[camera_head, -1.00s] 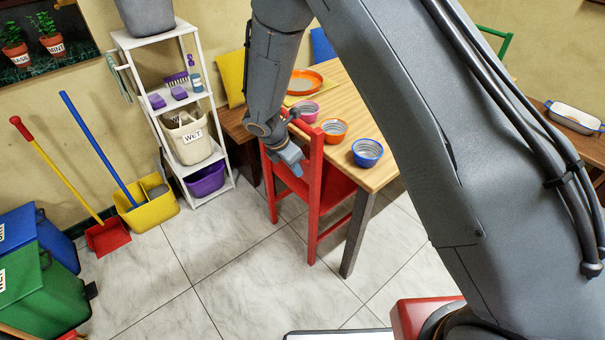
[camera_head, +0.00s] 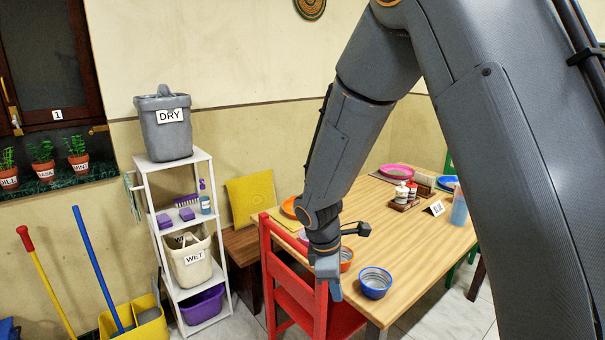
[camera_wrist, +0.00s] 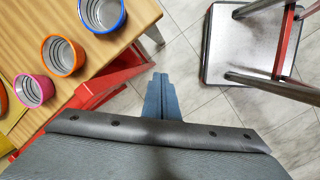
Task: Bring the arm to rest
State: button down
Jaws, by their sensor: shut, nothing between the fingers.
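My gripper (camera_head: 329,277) hangs at the end of my bent arm, in front of the red chair (camera_head: 290,285) and the near corner of the wooden table (camera_head: 430,240). In the wrist view my gripper (camera_wrist: 160,85) has its fingers together and empty, pointing over the tiled floor beside the table edge. It touches nothing that I can see. My upper arm hides much of the right side of the head view.
A blue bowl (camera_head: 375,282) and an orange bowl (camera_head: 346,258) stand near the table edge, close to my gripper. A pink bowl (camera_wrist: 34,89) shows in the wrist view. A white shelf (camera_head: 160,220) stands left.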

jog(key=s+d+r+m+y, duration=0.1)
jog(key=s+d+r+m, duration=0.2)
jog(key=s+d+m, duration=0.2)
jog(key=s+d+r+m+y, duration=0.1)
jog(key=s+d+r+m, duration=0.2)
jog(key=s+d+m, duration=0.3)
jog(key=s+m, duration=0.5)
jog(key=shift+d+r, duration=0.15)
jog(key=shift+s, duration=0.1)
